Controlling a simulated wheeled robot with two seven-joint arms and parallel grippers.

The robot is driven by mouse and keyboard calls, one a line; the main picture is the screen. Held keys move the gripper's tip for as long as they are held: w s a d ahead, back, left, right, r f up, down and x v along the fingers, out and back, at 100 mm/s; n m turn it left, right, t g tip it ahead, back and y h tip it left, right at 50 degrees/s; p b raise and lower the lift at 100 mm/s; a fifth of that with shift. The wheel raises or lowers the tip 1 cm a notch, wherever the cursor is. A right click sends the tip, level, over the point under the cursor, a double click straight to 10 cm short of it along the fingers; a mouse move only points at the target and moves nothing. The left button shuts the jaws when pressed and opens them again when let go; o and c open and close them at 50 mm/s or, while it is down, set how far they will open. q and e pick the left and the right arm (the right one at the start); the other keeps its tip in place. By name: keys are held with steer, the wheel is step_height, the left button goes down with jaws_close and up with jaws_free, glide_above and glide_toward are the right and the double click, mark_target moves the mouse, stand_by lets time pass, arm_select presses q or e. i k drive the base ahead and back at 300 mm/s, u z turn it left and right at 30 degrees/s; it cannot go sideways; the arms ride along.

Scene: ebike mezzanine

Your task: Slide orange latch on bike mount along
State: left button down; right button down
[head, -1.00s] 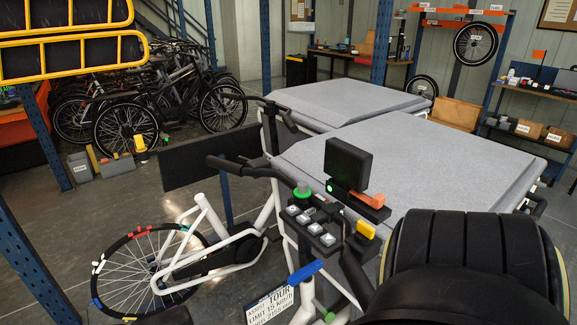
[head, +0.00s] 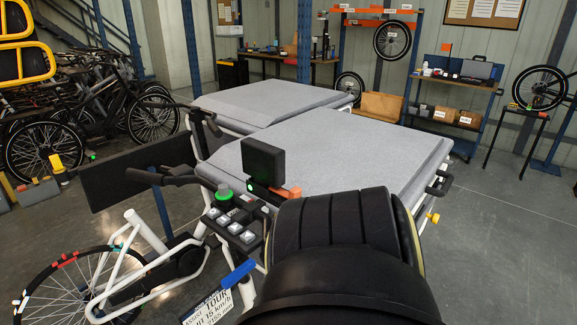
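The orange latch (head: 293,192) is a small piece at the lower right of the black box-shaped display (head: 263,161) on the bike's handlebar. Only part of the latch shows; a large black ridged link of my arm covers the area just right of and below it. The bike mount under the display is mostly hidden. A small green light shows at the display's lower left. No gripper fingers show, so I cannot see whether anything touches the latch.
Left of the mount are a green-topped knob (head: 224,193) and a panel of grey buttons (head: 227,225). A blue grip (head: 238,273) and a white label card (head: 207,306) are below. The grey cargo box lid (head: 340,155) lies behind. Open floor is at right.

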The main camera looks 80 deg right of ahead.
mark_target(296, 192)
steer(key=k, duration=0.75)
steer(key=z, duration=1.1)
